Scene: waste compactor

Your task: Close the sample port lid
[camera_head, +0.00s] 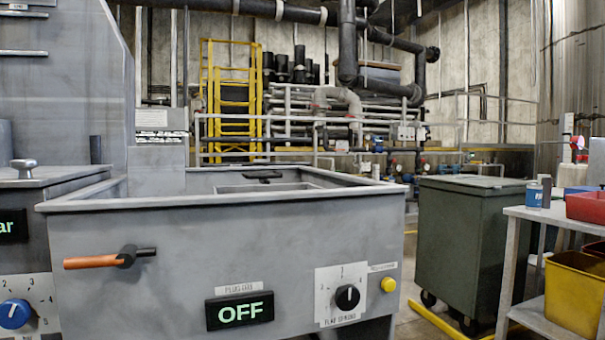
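No part shows a readable sample port label, so I cannot tell for certain which part is the sample port lid. A grey metal machine box (150,225) with an open top fills the centre. Inside it, toward the back, is a flat grey panel (240,188) with a black handle (264,175) near it; the front rim hides the lower part. At the far left, a grey top plate (70,172) carries a metal knob (24,165). Neither of my grippers is in view.
The front has an orange-handled lever (95,261), an OFF display (240,310), a black dial (347,297) and a yellow button (388,284). A blue dial (15,313) is at left. A green wheeled bin (470,240) and a table (540,214) stand right.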

